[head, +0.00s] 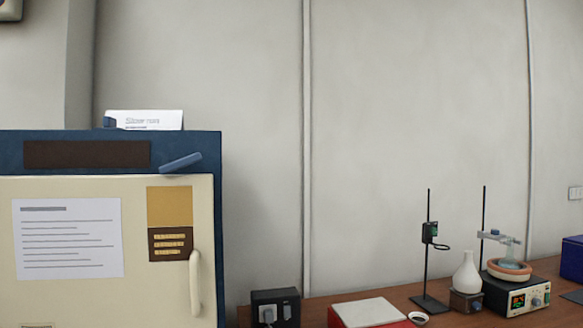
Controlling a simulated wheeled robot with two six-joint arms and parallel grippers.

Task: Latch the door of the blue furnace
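The blue furnace (213,250) stands at the left of the head view, cut off by the left and bottom edges. Its cream door (75,295) sits against the front of the blue body; whether it is fully closed I cannot tell. A pale vertical handle (195,285) is at the door's right side. A small blue latch lever (180,163) lies tilted at the door's top edge, its right end higher. Neither of my grippers is in view.
A brown bench (400,296) runs to the right, holding a black socket box (276,308), a red-and-white box (366,313), a retort stand (428,250), a white flask (467,273), a heater with display (517,296) and a blue box (572,257). A card (150,120) stands atop the furnace.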

